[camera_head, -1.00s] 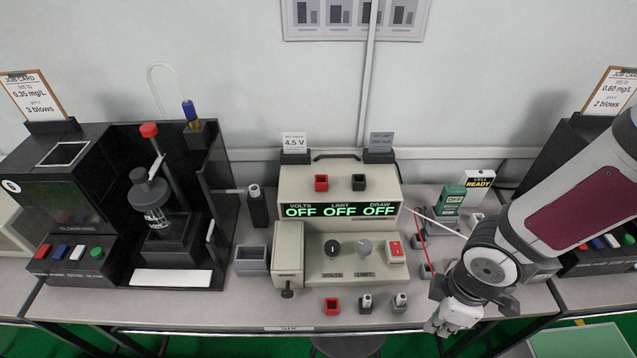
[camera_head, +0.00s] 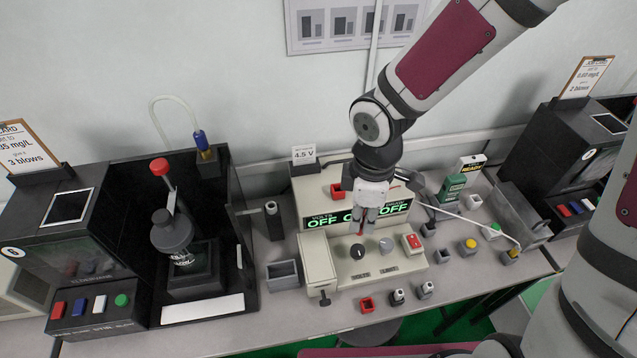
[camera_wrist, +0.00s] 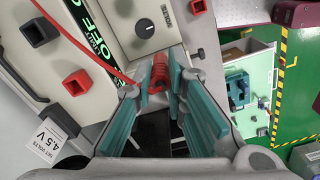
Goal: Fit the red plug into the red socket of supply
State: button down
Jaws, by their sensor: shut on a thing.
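My gripper (camera_head: 366,222) is over the front of the cream power supply (camera_head: 318,262), in front of its display and above the knobs. In the wrist view its teal fingers (camera_wrist: 160,95) are shut on the red plug (camera_wrist: 158,74), which has a red cable running to the upper left. In the head view only a little of the plug (camera_head: 361,229) shows below the fingers. The red socket (camera_head: 337,191) on top of the supply shows empty, left of the gripper; it also shows in the wrist view (camera_wrist: 77,82), apart from the plug. The arm hides the black socket in the head view.
A black socket (camera_wrist: 38,32) is beside the red one. A 4.5 V card (camera_head: 304,154) stands behind the supply. Below are two knobs (camera_head: 358,251), a red switch (camera_head: 413,241) and a red holder (camera_head: 367,304).

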jog(key=w+a, duration=0.1)
jog(key=w, duration=0.3)
jog(key=w+a+f, duration=0.1)
jog(key=w, duration=0.4)
jog(key=w+a, duration=0.1)
jog(key=w, duration=0.4)
jog(key=shift+w+a+f, duration=0.2)
jog(key=shift+a+f, duration=0.05)
jog(key=shift+f, duration=1.75)
jog(key=shift+f, duration=0.1)
jog(key=c, duration=1.9)
grip_release()
jog(key=o, duration=0.3)
